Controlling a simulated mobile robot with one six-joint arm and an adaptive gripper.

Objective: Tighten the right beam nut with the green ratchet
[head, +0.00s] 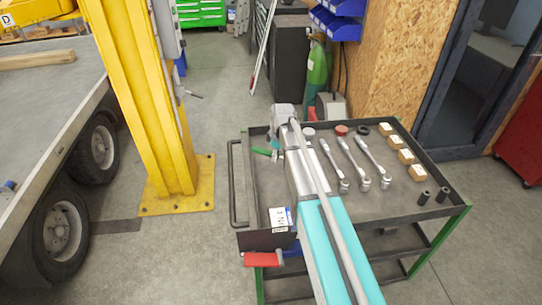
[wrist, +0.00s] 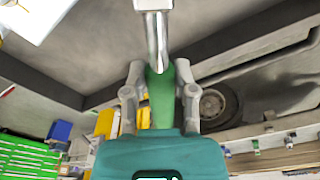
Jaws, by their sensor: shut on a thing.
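In the wrist view my gripper (wrist: 160,95) is shut on the green handle of the ratchet (wrist: 160,85). The ratchet's metal shaft (wrist: 157,42) runs straight up from the jaws to a pale grey block-shaped end (wrist: 153,5), cut by the top edge. In the head view my arm reaches over the tool cart and hides most of its own end. A small green piece (head: 262,151), probably the ratchet handle, shows left of the arm over the cart's left part. I cannot pick out the right beam nut in either view.
Floor between post and cart is clear.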

